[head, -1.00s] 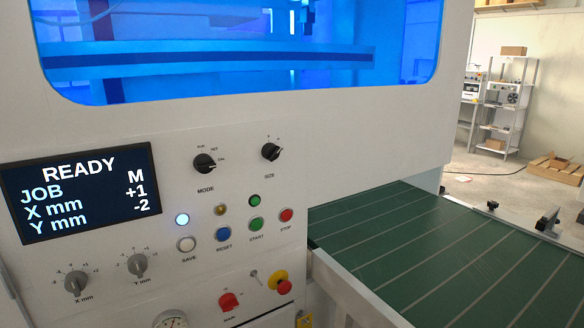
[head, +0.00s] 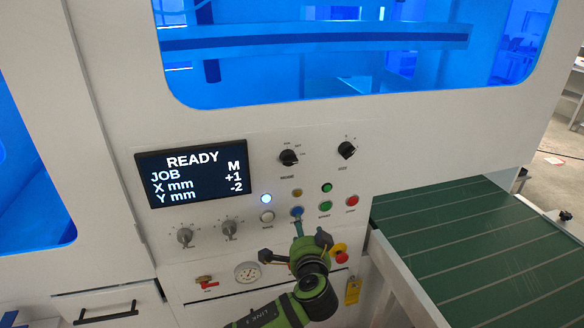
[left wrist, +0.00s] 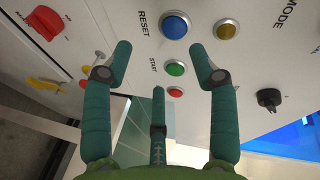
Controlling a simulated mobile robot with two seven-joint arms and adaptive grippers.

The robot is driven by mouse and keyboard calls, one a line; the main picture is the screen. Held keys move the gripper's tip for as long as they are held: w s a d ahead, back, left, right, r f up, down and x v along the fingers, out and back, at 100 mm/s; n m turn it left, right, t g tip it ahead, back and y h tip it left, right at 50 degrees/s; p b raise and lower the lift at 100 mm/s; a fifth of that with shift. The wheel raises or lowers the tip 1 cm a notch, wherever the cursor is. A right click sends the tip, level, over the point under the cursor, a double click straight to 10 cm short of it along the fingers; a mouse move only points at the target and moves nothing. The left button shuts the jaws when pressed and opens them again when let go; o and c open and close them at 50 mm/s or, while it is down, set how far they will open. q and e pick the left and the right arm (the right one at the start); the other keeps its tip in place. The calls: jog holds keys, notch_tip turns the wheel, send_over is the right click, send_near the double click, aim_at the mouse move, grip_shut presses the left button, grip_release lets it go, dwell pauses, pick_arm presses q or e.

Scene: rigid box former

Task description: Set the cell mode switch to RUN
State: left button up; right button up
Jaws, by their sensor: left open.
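The MODE switch (head: 288,157) is a black rotary knob on the white panel, right of the screen. Small position labels surround it. Its pointer seems turned toward the right-hand label, but it is too small to be sure. My left gripper (head: 297,240) is open and empty, below the switch in front of the lower buttons. In the left wrist view its spread fingers (left wrist: 161,60) frame the green START button (left wrist: 175,68), with the MODE lettering (left wrist: 290,20) at the upper right. The MODE knob is outside that view. My right gripper is not in view.
The SIZE knob (head: 347,149) is right of the MODE switch. The blue RESET button (head: 297,211), START (head: 326,207) and red STOP (head: 352,201) are close to my fingers. The screen (head: 191,172) reads READY. A green conveyor (head: 470,230) extends at right.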

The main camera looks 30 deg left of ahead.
aim_at(291, 163)
pick_arm(q)
jog(key=s+r+n+t+y+p, duration=0.1)
jog(key=s+r+n+y+p, duration=0.2)
jog(key=r, duration=1.4)
jog(key=x, duration=0.2)
jog(key=p+x, duration=0.1)
jog(key=x, duration=0.1)
jog(key=p+x, duration=0.1)
jog(key=x, duration=0.1)
jog(key=shift+s+a+r, duration=0.15)
jog(key=shift+s+a, duration=0.1)
jog(key=shift+s, duration=0.05)
jog(key=shift+w+a+p, duration=0.4)
jog(key=shift+w, duration=0.05)
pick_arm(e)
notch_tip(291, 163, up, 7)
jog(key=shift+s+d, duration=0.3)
